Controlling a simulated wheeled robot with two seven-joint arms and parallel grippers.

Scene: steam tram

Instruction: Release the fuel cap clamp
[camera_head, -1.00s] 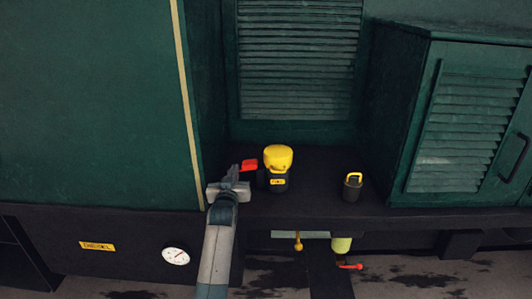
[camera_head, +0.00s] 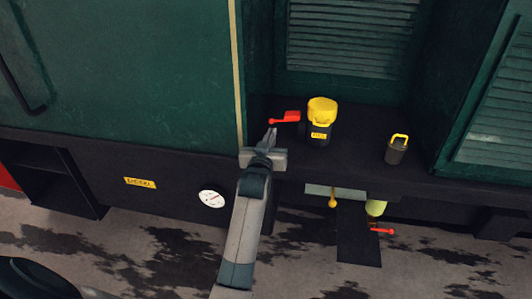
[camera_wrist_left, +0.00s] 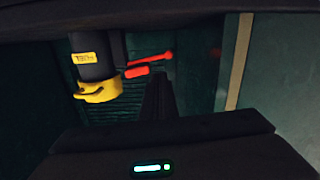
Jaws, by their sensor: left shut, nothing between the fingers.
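The yellow fuel cap (camera_head: 322,108) sits on a dark filler neck (camera_head: 318,136) with a yellow label, on the dark ledge. The red clamp lever (camera_head: 288,117) sticks out left of the neck and ends in a small red ball. In the left wrist view, where the scene hangs upside down, the cap (camera_wrist_left: 101,91) and the red lever (camera_wrist_left: 150,66) show beyond my fingers. My left gripper (camera_head: 270,137) is shut and empty, just in front of and below the lever's ball end. I cannot tell whether it touches the lever. My right gripper is out of view.
A dark canister (camera_head: 396,152) with a yellow handle stands right of the neck. Green walls and a louvred panel (camera_head: 345,40) close off the back. Below the ledge are a gauge (camera_head: 212,199), a yellow-green cylinder (camera_head: 375,208) and a small red lever (camera_head: 384,231).

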